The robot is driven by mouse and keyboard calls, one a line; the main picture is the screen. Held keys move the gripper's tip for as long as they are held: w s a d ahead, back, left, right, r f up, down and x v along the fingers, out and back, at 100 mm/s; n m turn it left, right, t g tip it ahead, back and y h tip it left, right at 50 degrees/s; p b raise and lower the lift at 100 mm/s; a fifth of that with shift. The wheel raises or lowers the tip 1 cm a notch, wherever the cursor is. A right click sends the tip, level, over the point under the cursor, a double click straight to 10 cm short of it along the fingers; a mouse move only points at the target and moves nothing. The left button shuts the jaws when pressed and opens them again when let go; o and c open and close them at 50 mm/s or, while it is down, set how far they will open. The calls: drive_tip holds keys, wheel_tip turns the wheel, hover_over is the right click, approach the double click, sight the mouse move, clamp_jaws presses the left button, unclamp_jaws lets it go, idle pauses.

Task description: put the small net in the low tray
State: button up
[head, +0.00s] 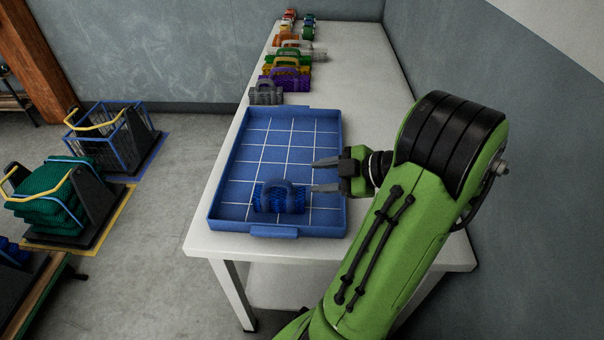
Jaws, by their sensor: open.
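A small blue net bundle (280,198) with a handle on top lies in the near part of the low blue tray (232,212). The tray has white grid lines on its floor and sits on the white table. My gripper (320,175) is open and empty, with its fingers pointing left over the tray's right side. It is just to the upper right of the blue net in the picture, apart from it as far as I can tell. Nothing hides the net.
Several coloured net bundles, the nearest a grey one (266,95), line the white table (370,75) beyond the tray. A wall (500,120) runs along the right. Wire carts, one with green nets (55,190), stand on the floor at left.

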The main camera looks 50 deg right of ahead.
drive_tip(key=w+a+r+m+g, duration=0.1)
drive_tip(key=w+a+g, duration=0.15)
drive_tip(key=a, duration=0.55)
drive_tip(key=w+a+r+m+g, duration=0.1)
drive_tip(key=w+a+m+g, duration=0.15)
drive_tip(key=a, duration=0.55)
drive_tip(key=s+a+r+m+h, duration=0.2)
drive_tip(key=s+a+m+h, duration=0.1)
drive_tip(key=s+a+m, duration=0.4)
drive_tip(key=s+a, duration=0.2)
drive_tip(key=s, duration=0.1)
drive_tip(key=shift+s+r+g+h, duration=0.25)
drive_tip(key=shift+r+g+h, duration=0.05)
drive_tip(key=shift+g+h, duration=0.1)
drive_tip(key=shift+r+m, duration=0.1)
drive_tip(key=shift+m, duration=0.15)
